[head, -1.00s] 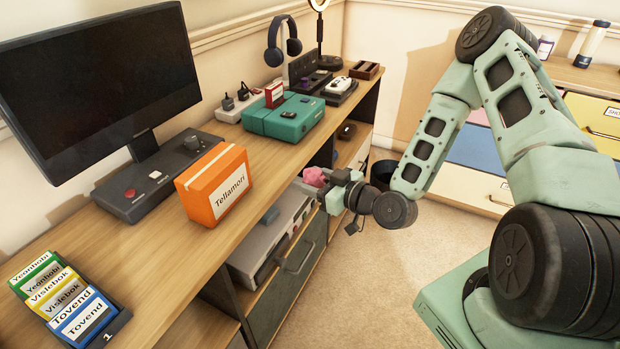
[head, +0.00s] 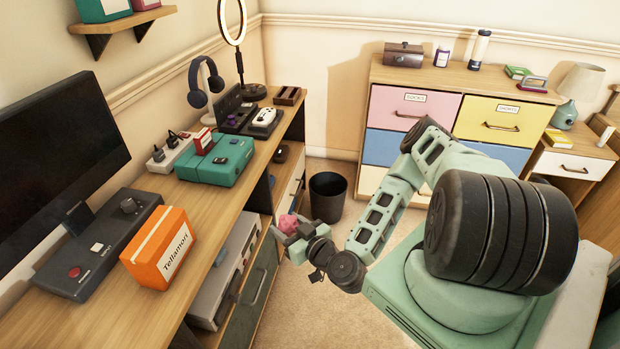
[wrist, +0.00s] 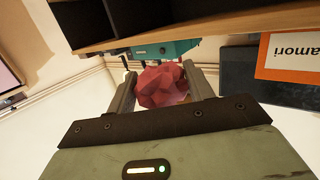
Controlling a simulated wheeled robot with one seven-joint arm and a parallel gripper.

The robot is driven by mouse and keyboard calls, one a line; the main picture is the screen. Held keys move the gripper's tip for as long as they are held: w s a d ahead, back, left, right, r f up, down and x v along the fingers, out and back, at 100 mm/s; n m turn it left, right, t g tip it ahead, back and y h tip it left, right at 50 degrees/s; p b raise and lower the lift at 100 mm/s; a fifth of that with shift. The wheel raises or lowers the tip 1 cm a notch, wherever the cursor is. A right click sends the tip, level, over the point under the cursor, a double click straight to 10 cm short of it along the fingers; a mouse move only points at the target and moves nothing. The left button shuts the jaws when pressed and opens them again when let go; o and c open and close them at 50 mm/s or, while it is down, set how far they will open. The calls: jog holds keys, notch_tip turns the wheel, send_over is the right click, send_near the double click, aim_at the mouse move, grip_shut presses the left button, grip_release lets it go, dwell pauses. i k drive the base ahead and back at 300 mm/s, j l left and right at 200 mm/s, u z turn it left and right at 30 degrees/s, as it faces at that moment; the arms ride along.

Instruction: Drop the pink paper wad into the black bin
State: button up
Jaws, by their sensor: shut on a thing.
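The pink paper wad (head: 288,223) is held by my gripper (head: 286,230) beside the desk's front edge, lower than the desktop. In the wrist view the crumpled wad (wrist: 161,86) sits between the two fingers of my gripper (wrist: 162,88), which are shut on it. The black bin (head: 328,200) stands upright on the carpet at the far end of the desk, in front of the drawer chest. The wad is to the left of the bin in the head view and nearer to the camera, apart from it. The bin's bottom inside cannot be made out.
The wooden desk (head: 122,296) runs along the left, with an orange box (head: 160,248), a teal case (head: 215,160) and a monitor (head: 60,150). A chest with coloured drawers (head: 412,106) stands behind the bin. Carpet (head: 350,212) is open between desk and chest.

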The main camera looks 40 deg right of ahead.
aim_at(328, 220)
jog(key=i+l, duration=0.1)
jog(key=l, duration=0.35)
jog(key=l+z, duration=0.15)
jog(key=l, duration=0.3)
jog(key=i+l, duration=0.15)
jog(key=l, duration=0.25)
jog(key=i+l+z, duration=0.1)
jog(key=l, duration=0.35)
jog(key=i+l+z, duration=0.1)
jog(key=l, duration=0.3)
jog(key=i+l, duration=0.2)
jog(key=l, duration=0.2)
jog(key=i+l+z, duration=0.1)
jog(key=l, duration=0.3)
jog(key=i+l+z, duration=0.1)
jog(key=l, duration=0.3)
jog(key=i, duration=0.1)
